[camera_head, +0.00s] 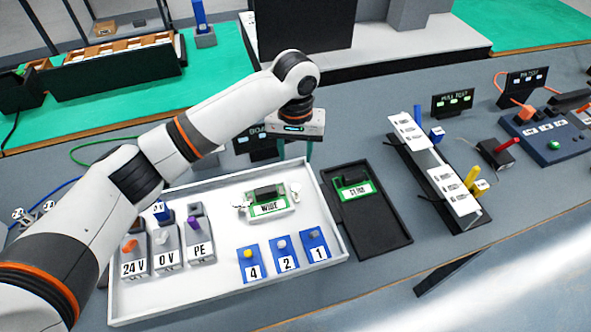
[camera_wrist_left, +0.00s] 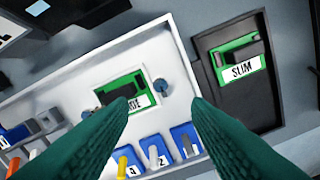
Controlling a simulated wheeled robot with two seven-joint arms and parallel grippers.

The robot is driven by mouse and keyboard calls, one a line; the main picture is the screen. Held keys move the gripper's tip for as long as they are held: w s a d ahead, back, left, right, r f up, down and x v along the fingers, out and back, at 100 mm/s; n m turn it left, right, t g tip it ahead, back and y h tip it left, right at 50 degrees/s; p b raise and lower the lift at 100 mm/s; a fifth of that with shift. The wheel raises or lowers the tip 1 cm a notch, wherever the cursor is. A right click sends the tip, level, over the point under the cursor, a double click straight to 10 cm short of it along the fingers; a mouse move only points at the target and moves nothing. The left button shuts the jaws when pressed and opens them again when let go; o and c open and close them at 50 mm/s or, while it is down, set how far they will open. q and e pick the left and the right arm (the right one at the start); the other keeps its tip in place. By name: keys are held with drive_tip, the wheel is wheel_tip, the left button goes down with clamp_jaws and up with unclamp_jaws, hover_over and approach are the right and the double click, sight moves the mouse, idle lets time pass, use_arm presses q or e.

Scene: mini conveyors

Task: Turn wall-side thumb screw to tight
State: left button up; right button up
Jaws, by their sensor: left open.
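A green module labelled WIDE (camera_head: 268,205) sits in the white tray and also shows in the left wrist view (camera_wrist_left: 140,98). A small grey-blue thumb screw (camera_wrist_left: 160,87) stands at its right end, and another (camera_wrist_left: 72,108) at its left end. In the head view they are small pale knobs, one at the right end (camera_head: 295,187) and one at the left end (camera_head: 240,207). I cannot tell how tight either is. My left gripper (camera_head: 295,152) is open above the far edge of the tray. In the wrist view, the right screw shows between its teal fingers (camera_wrist_left: 161,103). My right gripper is not in view.
The white tray (camera_head: 185,308) also holds blue blocks marked 4, 2 and 1 (camera_head: 285,256) and grey 24 V, 0 V and PE blocks (camera_head: 167,258). A black tray (camera_head: 385,236) with a SLIM module (camera_head: 354,187) lies to its right. A pull-test stand (camera_head: 452,102) is further right.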

use_arm(q)
hover_over(295, 188)
drive_tip(key=f, duration=0.5)
drive_tip(key=shift+s+f, duration=0.2)
drive_tip(key=shift+f, duration=0.15)
wheel_tip(295, 188, down, 4)
drive_tip(key=shift+w+f+p, duration=0.15)
drive_tip(key=shift+p, duration=0.2)
drive_tip(key=shift+f, duration=0.75)
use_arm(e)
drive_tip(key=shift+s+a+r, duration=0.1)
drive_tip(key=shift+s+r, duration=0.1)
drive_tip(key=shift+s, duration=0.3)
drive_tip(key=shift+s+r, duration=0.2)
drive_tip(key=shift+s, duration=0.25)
use_arm(q)
drive_tip(key=shift+c, duration=0.3)
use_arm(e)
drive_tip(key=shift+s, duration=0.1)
use_arm(q)
clamp_jaws()
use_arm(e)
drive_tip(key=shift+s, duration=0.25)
